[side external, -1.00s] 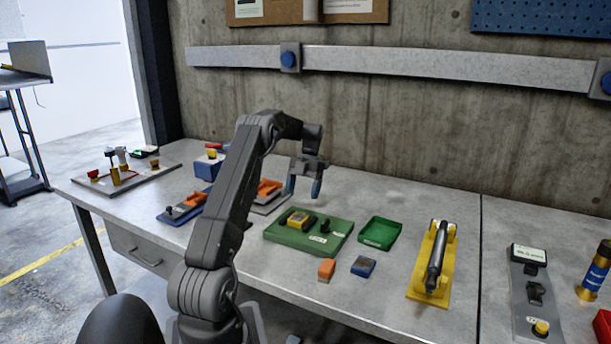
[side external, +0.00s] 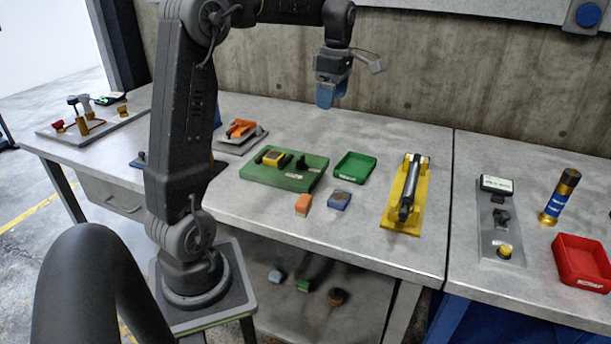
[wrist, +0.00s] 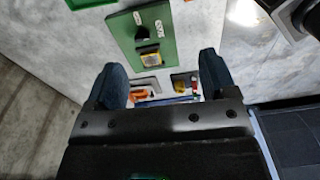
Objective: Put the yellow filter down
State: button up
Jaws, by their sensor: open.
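A yellow block with a dark top, which looks like the yellow filter (side external: 272,157), sits on the left part of the green base plate (side external: 262,177). In the wrist view the yellow filter (wrist: 151,60) shows on the green plate (wrist: 133,24), ahead of the fingers. My gripper (side external: 326,97) hangs above the bench, behind and to the right of the green plate and apart from it. In the wrist view the two dark blue fingers of my gripper (wrist: 162,78) are spread wide, with nothing held between them.
A green tray (side external: 355,167) is right of the plate. An orange block (side external: 303,204) and a blue block (side external: 339,200) lie in front. A yellow stand with a dark cylinder (side external: 407,195) is further right. A red tray (side external: 582,262) is at far right. The concrete wall stands behind.

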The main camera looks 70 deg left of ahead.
jog(key=s+d+r+m+t, duration=0.1)
jog(key=s+d+m, duration=0.2)
jog(key=d+m, duration=0.35)
jog(key=s+d+r+m+t, duration=0.1)
jog(key=s+d+m+t, duration=0.15)
jog(key=d+m, duration=0.4)
jog(key=s+d+f+m+t, duration=0.2)
jog(key=s+d+f+m, duration=0.3)
jog(key=s+d+m, duration=0.6)
jog(key=d+m, duration=0.1)
jog(key=m, duration=0.1)
jog(key=shift+f+m+t, duration=0.3)
jog(key=shift+f+t, duration=0.05)
jog(key=shift+f, duration=0.05)
jog(key=shift+w, duration=0.1)
dwell(1.0)
